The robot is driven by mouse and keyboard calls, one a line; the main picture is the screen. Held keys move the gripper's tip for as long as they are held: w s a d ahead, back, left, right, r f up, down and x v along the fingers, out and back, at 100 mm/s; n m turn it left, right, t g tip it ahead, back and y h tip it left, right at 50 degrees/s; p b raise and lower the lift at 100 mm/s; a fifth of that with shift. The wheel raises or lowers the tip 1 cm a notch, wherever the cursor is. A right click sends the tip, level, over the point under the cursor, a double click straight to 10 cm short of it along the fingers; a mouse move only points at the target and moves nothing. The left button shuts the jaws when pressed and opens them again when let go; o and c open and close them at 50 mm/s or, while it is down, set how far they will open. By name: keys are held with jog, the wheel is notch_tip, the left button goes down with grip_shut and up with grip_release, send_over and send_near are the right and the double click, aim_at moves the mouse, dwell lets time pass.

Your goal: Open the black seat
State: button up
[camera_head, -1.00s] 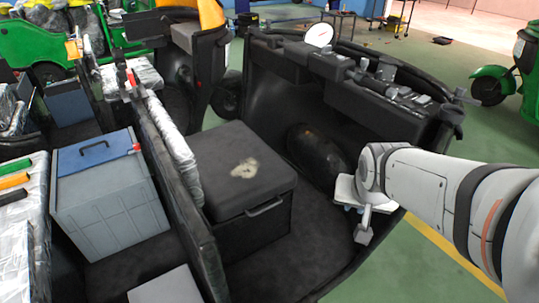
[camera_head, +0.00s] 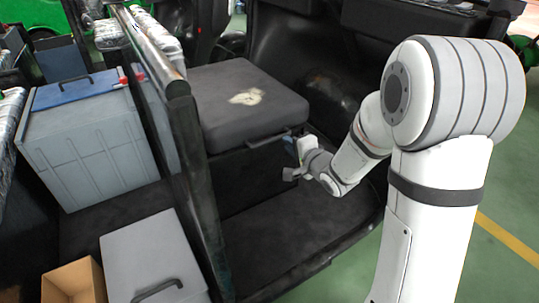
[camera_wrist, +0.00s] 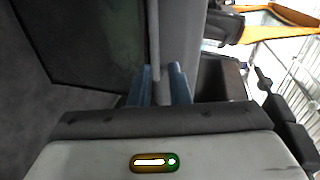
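The black seat (camera_head: 245,100) is a dark cushion with a pale worn patch, on top of a black box in the head view. It looks closed or nearly so; I cannot tell whether there is a gap below it. A bar handle (camera_head: 268,140) is on its front edge. My gripper (camera_head: 294,160) is at the right end of this handle, in front of the box. In the wrist view, the two bluish fingers (camera_wrist: 160,86) are close together with a narrow gap. A thin grey bar (camera_wrist: 153,40) runs up from between them; a firm grip on it is not clear.
A dark frame post (camera_head: 192,170) stands close to the seat's left. A grey bin with a blue lid (camera_head: 88,130) and a grey box (camera_head: 155,262) are further left. The dark floor (camera_head: 290,235) before the seat is clear. The black cabin wall (camera_head: 300,50) rises behind.

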aim_at(273, 140)
jog(key=shift+y, duration=0.4)
jog(key=shift+s+a+f+b+x, duration=0.15)
jog(key=shift+b+x, duration=0.4)
jog(key=shift+x, duration=0.9)
jog(key=shift+s+a+f+b+x, duration=0.15)
jog(key=shift+b+x, duration=0.35)
jog(key=shift+x, duration=0.95)
jog(key=shift+s+f+b+x, duration=0.15)
jog(key=shift+b+x, duration=0.4)
jog(key=shift+x, duration=0.9)
jog(key=shift+c, duration=0.5)
grip_shut()
jog(key=shift+f, duration=0.1)
